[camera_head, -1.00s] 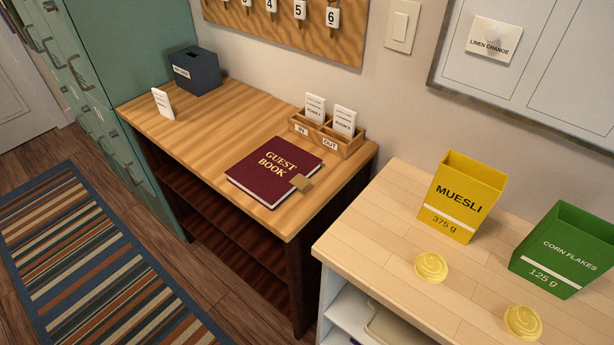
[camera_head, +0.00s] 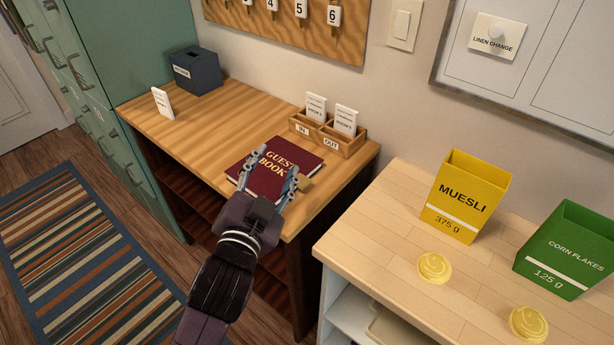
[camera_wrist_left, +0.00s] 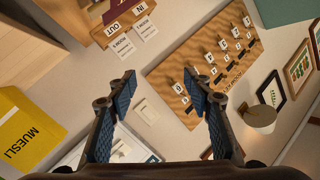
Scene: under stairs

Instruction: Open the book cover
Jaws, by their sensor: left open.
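The dark red guest book (camera_head: 287,158) lies closed on the wooden desk in the head view, its gold title facing up. A tan tab (camera_head: 304,184) shows at its right front edge, partly behind my gripper. My left gripper (camera_head: 270,172) is open and empty, with its two fingers apart over the front part of the book. I cannot tell whether it touches the cover. The left wrist view shows the open fingers (camera_wrist_left: 160,95) with nothing between them, facing the wall. In that view a dark red piece (camera_wrist_left: 118,10) at the top may be the book. My right gripper is not in view.
The IN/OUT card holder (camera_head: 328,135) stands behind the book. A dark box (camera_head: 195,72) and a white card (camera_head: 162,103) are at the desk's far left. The muesli box (camera_head: 466,195) and corn flakes box (camera_head: 568,250) stand on the right counter. The desk's middle (camera_head: 220,130) is clear.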

